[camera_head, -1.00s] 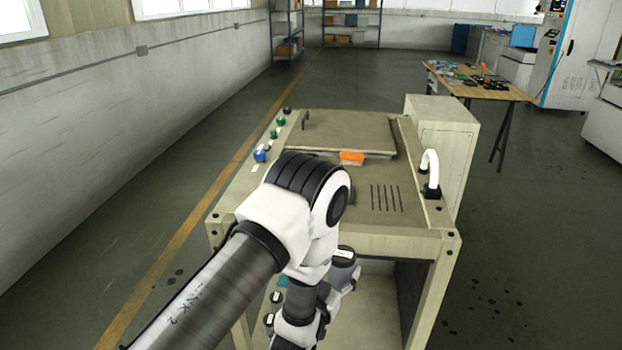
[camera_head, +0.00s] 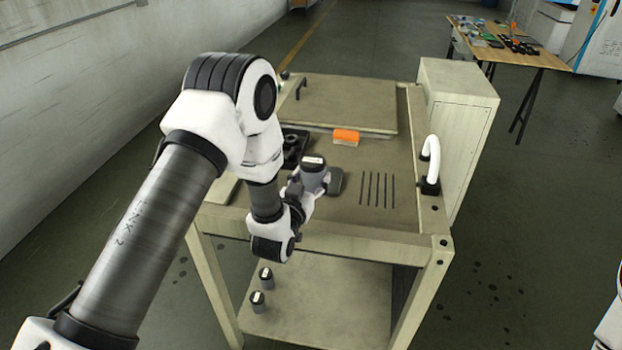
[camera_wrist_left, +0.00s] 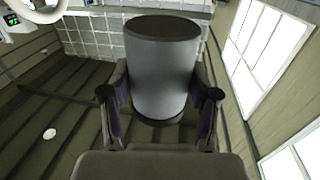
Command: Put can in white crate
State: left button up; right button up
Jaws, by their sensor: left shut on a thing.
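The can (camera_head: 313,172) is grey with a dark top and a pale label on it. My left gripper (camera_head: 316,188) is shut on it and holds it upright, over the front part of the bench top in the head view. In the left wrist view the can (camera_wrist_left: 162,70) stands between the two dark fingers (camera_wrist_left: 160,95), which press on its sides. I cannot make out a white crate for certain; a pale flat-edged piece (camera_head: 222,188) shows partly behind my left arm at the bench's left. My right gripper is out of view.
The bench (camera_head: 405,238) carries an orange block (camera_head: 346,137), a black holder (camera_head: 293,150) partly hidden by my arm, a white curved handle (camera_head: 430,160) and slots. Two small dark cans (camera_head: 266,277) (camera_head: 257,301) stand on the lower shelf, otherwise mostly clear. A cabinet (camera_head: 462,125) adjoins the right.

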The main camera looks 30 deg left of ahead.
pick_arm(q)
notch_tip(320, 180, down, 7)
jog(key=shift+w+r+p, duration=0.1)
jog(key=shift+r+p, duration=0.1)
jog(key=shift+p, duration=0.15)
jog(key=shift+s+r, duration=0.15)
jog(key=shift+s, duration=0.05)
jog(key=o, duration=1.1)
jog(key=shift+w+f, duration=0.15)
jog(key=shift+f, duration=0.1)
jog(key=shift+o, duration=0.2)
jog(key=shift+r, duration=0.1)
